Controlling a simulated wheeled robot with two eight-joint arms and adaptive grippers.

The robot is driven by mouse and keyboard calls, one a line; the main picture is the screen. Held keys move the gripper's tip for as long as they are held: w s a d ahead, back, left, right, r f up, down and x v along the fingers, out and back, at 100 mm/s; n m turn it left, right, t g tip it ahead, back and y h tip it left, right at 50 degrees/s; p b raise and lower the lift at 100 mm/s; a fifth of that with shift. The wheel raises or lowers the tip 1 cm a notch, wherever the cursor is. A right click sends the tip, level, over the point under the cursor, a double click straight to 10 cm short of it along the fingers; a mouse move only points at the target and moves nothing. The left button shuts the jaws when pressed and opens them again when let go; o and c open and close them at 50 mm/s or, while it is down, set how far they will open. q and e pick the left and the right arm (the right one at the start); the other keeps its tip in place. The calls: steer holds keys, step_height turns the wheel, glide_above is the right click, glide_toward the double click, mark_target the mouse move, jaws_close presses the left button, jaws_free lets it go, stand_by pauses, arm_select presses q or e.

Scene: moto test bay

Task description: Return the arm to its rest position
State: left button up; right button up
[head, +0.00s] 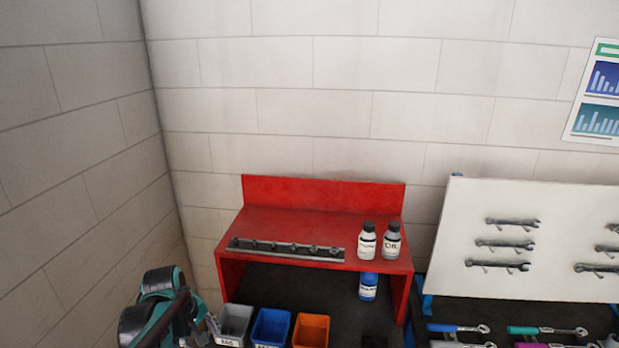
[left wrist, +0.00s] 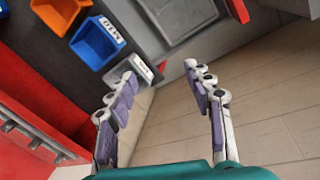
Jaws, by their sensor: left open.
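My left arm, teal and dark, rises into the lower left of the head view, with its left gripper (head: 203,326) close to the left side of the grey bin. My right arm and gripper are in neither view.
A wrench board (head: 550,265) stands right.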

arm_select(q)
steer(key=s+d+f+m+t+b, duration=0.2)
steer(key=s+d+f+m+b, duration=0.2)
steer(key=s+f+b, duration=0.4)
steer(key=s+d+f+m+t+b, duration=0.2)
steer(key=s+d+f+m+b, duration=0.2)
steer(key=s+f+m+b, duration=0.3)
steer(key=f+b, duration=0.1)
steer(key=b, duration=0.3)
steer(key=shift+s+d+f+t+y, duration=0.15)
steer(key=shift+s+f+t+y, duration=0.2)
steer(key=shift+s+t+y, duration=0.05)
